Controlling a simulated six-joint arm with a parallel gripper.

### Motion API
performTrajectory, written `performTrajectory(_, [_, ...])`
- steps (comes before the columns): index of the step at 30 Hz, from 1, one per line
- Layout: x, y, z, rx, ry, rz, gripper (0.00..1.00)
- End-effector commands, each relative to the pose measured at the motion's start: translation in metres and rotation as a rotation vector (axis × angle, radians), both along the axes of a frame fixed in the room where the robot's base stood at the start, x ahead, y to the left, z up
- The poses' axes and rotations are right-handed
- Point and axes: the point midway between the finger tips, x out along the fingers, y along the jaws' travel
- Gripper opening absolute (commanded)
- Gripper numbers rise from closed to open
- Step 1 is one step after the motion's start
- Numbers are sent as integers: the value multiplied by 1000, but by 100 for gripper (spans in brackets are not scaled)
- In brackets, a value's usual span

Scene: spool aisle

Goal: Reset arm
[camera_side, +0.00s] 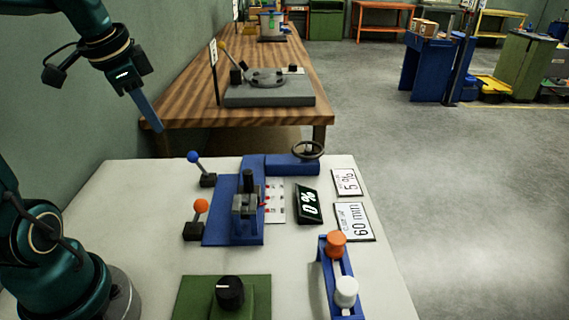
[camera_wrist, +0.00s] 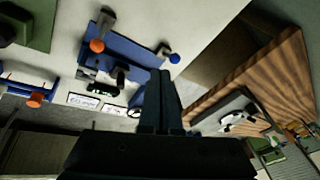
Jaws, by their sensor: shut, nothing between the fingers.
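My gripper (camera_side: 148,112) hangs at the upper left of the side view, raised above the far left edge of the white table (camera_side: 130,215). Its fingers are together and hold nothing. In the wrist view my gripper (camera_wrist: 161,75) points up the picture from the bottom middle, with its two dark fingers side by side. The blue fixture (camera_side: 222,210) with a grey clamp block (camera_side: 246,204) stands on the white table, apart from my gripper. A blue-knobbed lever (camera_side: 194,158) and an orange-knobbed lever (camera_side: 201,206) stand at its left.
A green box with a black knob (camera_side: 230,293) sits at the front. A blue rack (camera_side: 328,270) holds an orange and a white spool. A display (camera_side: 309,203) reads 0 %, beside cards reading 5 % (camera_side: 346,182) and 60 mm (camera_side: 354,222). A wooden bench (camera_side: 190,90) stands behind.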

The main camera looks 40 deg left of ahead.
Motion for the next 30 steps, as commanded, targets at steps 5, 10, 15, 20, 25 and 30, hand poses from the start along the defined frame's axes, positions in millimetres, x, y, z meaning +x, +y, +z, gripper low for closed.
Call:
performTrajectory(5, [1,-1,0,1,-1,-3,0])
performTrajectory(10, [7,-25,9,26,-29,-99,0])
performTrajectory(15, [-5,-90,10,35,-84,-238,0])
performTrajectory(20, [-38,-142,-5,-42,-152,-192,0])
performTrajectory(25, [-63,-160,-28,-152,-186,-6,0])
performTrajectory(30, [-67,-157,-38,-214,-186,177,0])
